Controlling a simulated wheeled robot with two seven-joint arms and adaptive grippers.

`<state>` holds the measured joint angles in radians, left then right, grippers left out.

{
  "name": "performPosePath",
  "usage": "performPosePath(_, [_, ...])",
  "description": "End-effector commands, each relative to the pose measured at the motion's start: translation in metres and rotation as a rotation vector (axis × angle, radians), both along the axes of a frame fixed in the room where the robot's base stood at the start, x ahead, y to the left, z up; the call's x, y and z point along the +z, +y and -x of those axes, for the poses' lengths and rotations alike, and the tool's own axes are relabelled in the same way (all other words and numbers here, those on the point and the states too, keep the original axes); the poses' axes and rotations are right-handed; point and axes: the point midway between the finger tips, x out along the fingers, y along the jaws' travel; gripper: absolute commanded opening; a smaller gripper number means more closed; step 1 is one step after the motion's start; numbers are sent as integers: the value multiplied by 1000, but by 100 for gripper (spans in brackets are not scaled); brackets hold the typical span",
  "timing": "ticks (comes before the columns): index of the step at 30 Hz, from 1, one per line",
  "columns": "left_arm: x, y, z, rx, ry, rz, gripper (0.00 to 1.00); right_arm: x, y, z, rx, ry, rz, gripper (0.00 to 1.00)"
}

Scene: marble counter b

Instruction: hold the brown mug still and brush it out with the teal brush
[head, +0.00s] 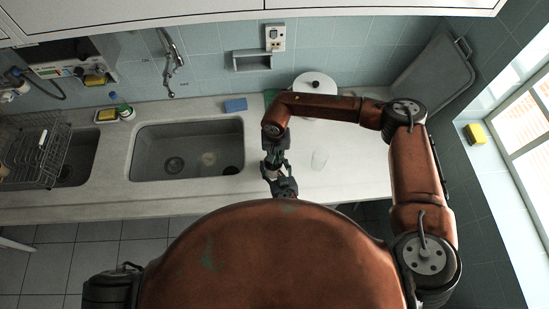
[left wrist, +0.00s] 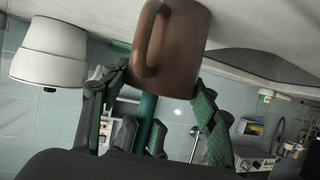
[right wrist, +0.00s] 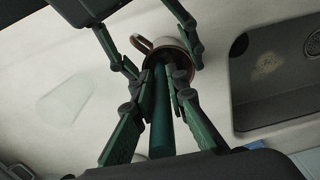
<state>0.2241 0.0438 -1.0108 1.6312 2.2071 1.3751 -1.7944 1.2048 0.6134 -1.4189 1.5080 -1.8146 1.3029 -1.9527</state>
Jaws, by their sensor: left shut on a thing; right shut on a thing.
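The brown mug (left wrist: 180,45) is held between the fingers of my left gripper (left wrist: 160,95), one on each side of it. In the right wrist view the mug (right wrist: 153,58) shows its open mouth, with the left fingers around it. My right gripper (right wrist: 158,100) is shut on the teal brush (right wrist: 162,125). The brush points into the mug's mouth, and its head is hidden there. The teal handle (left wrist: 147,108) also shows in the left wrist view. In the head view, my right gripper (head: 273,163) and left gripper (head: 284,186) meet above the counter and mostly hide mug and brush.
A clear glass (head: 320,159) stands on the counter right of the grippers. The sink (head: 190,150) is to the left, with a blue sponge (head: 235,104) behind it. A white round container (head: 316,84) stands at the back. A dish rack (head: 35,150) is at far left.

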Motion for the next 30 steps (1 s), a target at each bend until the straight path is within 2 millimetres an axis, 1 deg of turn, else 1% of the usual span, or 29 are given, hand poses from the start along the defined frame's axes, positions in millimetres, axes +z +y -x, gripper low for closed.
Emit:
performPosePath(8, [0,0,0,0,0,0,22,1,-4,-7,-2,0,2,0])
performPosePath(18, [0,0,0,0,0,0,22,-1,2,-16,-1,-1,1,0])
performPosePath(30, [0,0,0,0,0,0,22,1,11,-18,0,-1,1,0])
